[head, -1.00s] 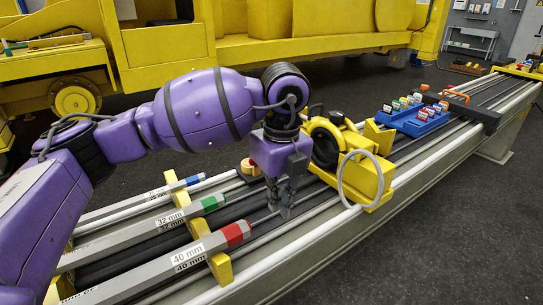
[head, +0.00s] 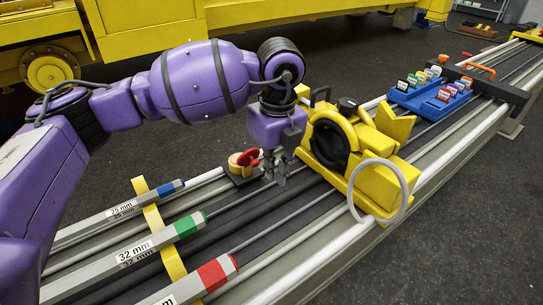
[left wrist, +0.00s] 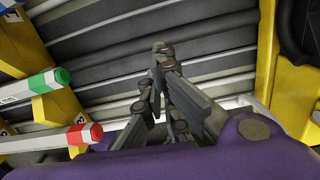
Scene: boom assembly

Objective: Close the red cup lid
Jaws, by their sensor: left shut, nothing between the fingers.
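A small yellow-tan cup (head: 236,167) sits on a dark square base on the rail bench, just left of my left gripper in the head view. Its red lid (head: 249,157) stands tilted up at the cup's right side, so the cup looks open. My left gripper (head: 276,178) points down beside the lid on its right, fingers together and empty. The fingers overlap the area close to the lid, and I cannot tell whether they touch it. In the left wrist view the closed fingers (left wrist: 160,58) show over the grey rails; the cup is not visible there. My right gripper is not in view.
A yellow machine (head: 355,150) with a grey ring stands close right of the gripper. Hexagonal bars with blue, green and red (head: 215,273) ends lie at the front left in yellow holders. A blue tray (head: 430,98) of small coloured items is farther back.

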